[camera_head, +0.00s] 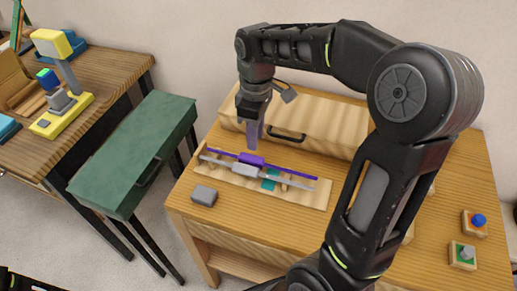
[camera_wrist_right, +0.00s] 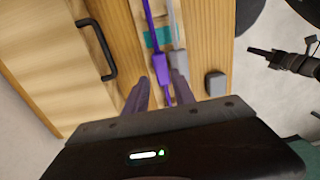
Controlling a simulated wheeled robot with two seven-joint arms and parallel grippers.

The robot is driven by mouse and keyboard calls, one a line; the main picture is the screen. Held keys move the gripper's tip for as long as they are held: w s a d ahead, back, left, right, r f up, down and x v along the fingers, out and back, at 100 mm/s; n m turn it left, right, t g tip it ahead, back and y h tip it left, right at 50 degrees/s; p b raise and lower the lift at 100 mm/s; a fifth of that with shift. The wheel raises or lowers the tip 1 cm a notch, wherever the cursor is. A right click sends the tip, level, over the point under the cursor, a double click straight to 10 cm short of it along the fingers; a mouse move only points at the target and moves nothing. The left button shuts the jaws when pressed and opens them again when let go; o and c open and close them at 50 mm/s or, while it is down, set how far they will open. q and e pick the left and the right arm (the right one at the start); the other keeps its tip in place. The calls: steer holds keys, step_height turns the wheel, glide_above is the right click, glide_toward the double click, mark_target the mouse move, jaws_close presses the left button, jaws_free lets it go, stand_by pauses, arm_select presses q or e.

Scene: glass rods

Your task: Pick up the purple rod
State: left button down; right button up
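The purple rod (camera_head: 252,160) lies level across a pale wooden rack on the table, with a thicker purple block near its middle. A grey rod (camera_head: 246,170) runs parallel and close in front of it. My right gripper (camera_head: 250,147) points down just above and behind the purple rod, near its block. In the right wrist view my right gripper (camera_wrist_right: 161,88) is open, and the purple rod (camera_wrist_right: 159,66) shows between and beyond its fingers, apart from them. A dark part that looks like my left gripper (camera_wrist_right: 256,51) is at the right of the wrist view; its fingers are unclear.
A wooden drawer box (camera_head: 312,130) with a black handle stands behind the rack. A small grey block (camera_head: 204,196) sits at the table's front left. Blue-knob (camera_head: 478,220) and green-topped (camera_head: 462,256) pieces are at the right. A green cabinet (camera_head: 135,150) stands left.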

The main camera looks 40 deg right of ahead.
mark_target(256, 159)
steer(key=shift+s+a, duration=0.1)
steer(key=shift+s, duration=0.05)
steer(key=shift+f, duration=1.3)
steer(key=shift+f+p, duration=0.7)
steer(key=shift+f, duration=1.9)
jaws_close()
